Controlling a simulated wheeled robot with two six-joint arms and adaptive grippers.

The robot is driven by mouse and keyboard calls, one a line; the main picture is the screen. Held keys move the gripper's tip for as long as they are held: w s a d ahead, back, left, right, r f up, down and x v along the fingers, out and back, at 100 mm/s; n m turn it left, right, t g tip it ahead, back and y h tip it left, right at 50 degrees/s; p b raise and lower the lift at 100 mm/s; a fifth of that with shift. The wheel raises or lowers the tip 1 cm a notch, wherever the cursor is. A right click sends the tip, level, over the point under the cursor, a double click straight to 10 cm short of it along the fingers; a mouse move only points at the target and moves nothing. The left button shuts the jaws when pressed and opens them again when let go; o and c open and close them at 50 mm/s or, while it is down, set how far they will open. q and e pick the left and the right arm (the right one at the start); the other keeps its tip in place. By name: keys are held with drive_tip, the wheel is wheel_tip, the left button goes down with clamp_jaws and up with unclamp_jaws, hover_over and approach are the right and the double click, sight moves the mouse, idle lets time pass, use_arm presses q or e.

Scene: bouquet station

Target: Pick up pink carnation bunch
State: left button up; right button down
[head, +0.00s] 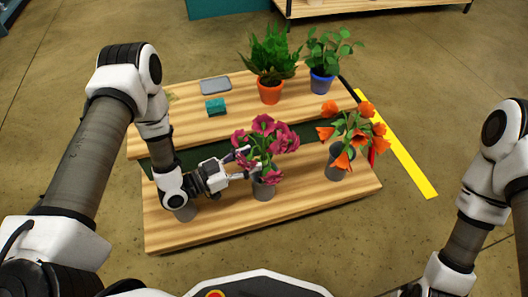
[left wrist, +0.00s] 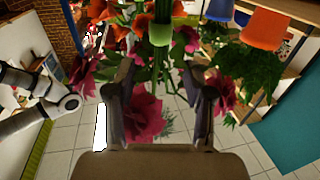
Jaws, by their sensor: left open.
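The pink carnation bunch (head: 264,126) has deep pink blooms and green leaves. It stands upright in a grey vase (head: 264,190) on the front wooden tier. My left gripper (head: 248,165) is open at its left side, low by the stems and just above the vase. In the left wrist view, the two fingers of my left gripper (left wrist: 160,95) are spread apart, with a pink bloom (left wrist: 143,112) and green stems showing between and beyond them. I cannot tell whether the fingers touch the stems. My right gripper is out of view; only its arm shows at the right.
An orange flower bunch (head: 350,130) stands in a grey vase (head: 337,165) to the right. Another grey vase (head: 182,212) is under my left wrist. A fern in an orange pot (head: 270,93), a plant in a blue pot (head: 321,84), a teal block (head: 215,107) and a grey tray (head: 215,86) are behind.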

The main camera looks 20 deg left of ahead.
sight(263, 170)
use_arm(q)
drive_tip(key=b+x, duration=0.2)
drive_tip(key=x, duration=0.1)
drive_tip(key=b+x, duration=0.1)
drive_tip(key=shift+w+d+f, duration=0.1)
drive_tip(key=shift+d+f, duration=0.05)
drive_tip(key=shift+f, duration=0.1)
drive_tip(key=shift+w+d+r, duration=0.1)
drive_tip(key=shift+w+r, duration=0.05)
drive_tip(key=shift+c, duration=0.4)
clamp_jaws()
drive_tip(key=shift+r, duration=0.1)
